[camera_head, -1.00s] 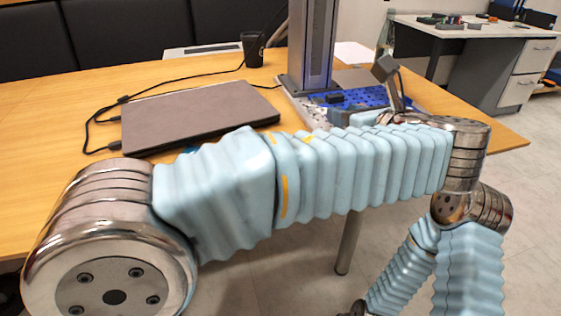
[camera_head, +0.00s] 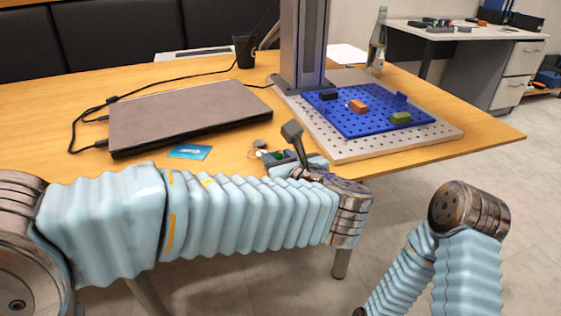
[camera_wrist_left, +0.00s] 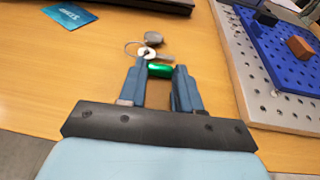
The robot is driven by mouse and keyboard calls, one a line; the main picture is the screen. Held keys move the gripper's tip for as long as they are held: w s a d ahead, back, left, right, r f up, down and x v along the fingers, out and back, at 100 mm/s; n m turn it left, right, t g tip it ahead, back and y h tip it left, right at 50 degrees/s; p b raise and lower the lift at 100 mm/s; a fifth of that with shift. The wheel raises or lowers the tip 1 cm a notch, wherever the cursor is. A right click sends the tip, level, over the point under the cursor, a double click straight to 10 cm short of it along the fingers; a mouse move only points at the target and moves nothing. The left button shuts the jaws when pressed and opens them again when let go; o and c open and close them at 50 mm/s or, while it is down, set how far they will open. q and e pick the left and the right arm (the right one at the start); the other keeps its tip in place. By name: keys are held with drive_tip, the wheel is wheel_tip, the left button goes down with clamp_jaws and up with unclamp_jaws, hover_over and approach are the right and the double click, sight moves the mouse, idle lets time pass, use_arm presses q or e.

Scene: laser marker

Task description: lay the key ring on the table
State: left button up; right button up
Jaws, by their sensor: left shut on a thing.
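The key ring (camera_wrist_left: 147,53) shows in the left wrist view with a thin metal loop, keys, a grey fob and a green piece. My left gripper (camera_wrist_left: 159,74) is shut on it, with the green piece between the fingertips. In the head view the key ring (camera_head: 260,151) is small, just beyond my left gripper (camera_head: 274,157). It is at or close above the table (camera_head: 225,125); I cannot tell whether it touches. My right gripper is out of view.
A closed laptop (camera_head: 190,115) and a blue card (camera_head: 189,152) lie to the left. To the right is the marker's base plate (camera_head: 345,150), with a blue perforated board (camera_head: 365,122) bearing small blocks. A bottle (camera_head: 377,45) and black cup (camera_head: 245,52) stand behind.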

use_arm(q)
drive_tip(key=shift+s+f+b, duration=0.1)
drive_tip(key=shift+f+b, duration=0.25)
drive_tip(key=shift+f, duration=0.4)
drive_tip(key=o, duration=1.1)
drive_tip(key=shift+f, duration=0.15)
drive_tip(key=v, duration=0.4)
drive_tip(key=r+p+v, duration=0.1)
drive_tip(key=v, duration=0.7)
drive_tip(key=shift+r, duration=0.4)
